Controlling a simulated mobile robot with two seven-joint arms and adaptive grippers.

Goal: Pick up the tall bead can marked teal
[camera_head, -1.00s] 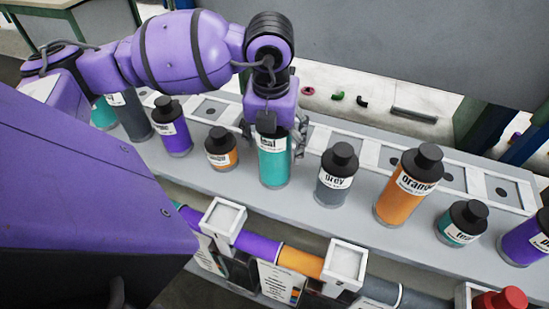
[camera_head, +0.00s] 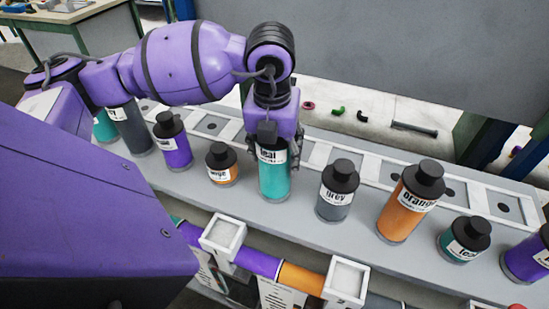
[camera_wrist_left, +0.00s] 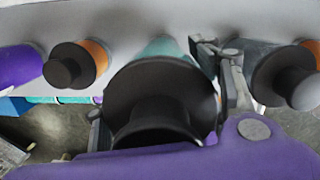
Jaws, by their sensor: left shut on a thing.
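The tall teal can (camera_head: 274,178) has a black cap and a white label reading "teal". It stands upright in the row of cans on the grey shelf, or just above it; I cannot tell which. My left gripper (camera_head: 277,150) comes down over it from behind and is shut on it, with a finger showing at its right side. In the left wrist view the can's black cap (camera_wrist_left: 160,95) fills the middle, and part of its teal body (camera_wrist_left: 165,47) shows beyond. A shorter teal can (camera_head: 464,240) stands at the right. My right gripper is not in view.
A short orange can (camera_head: 222,165) stands close on the left and a grey can (camera_head: 337,192) on the right. A tall orange can (camera_head: 408,205) and purple cans (camera_head: 173,142) stand further along. White square trays (camera_head: 223,235) sit in front, below the shelf.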

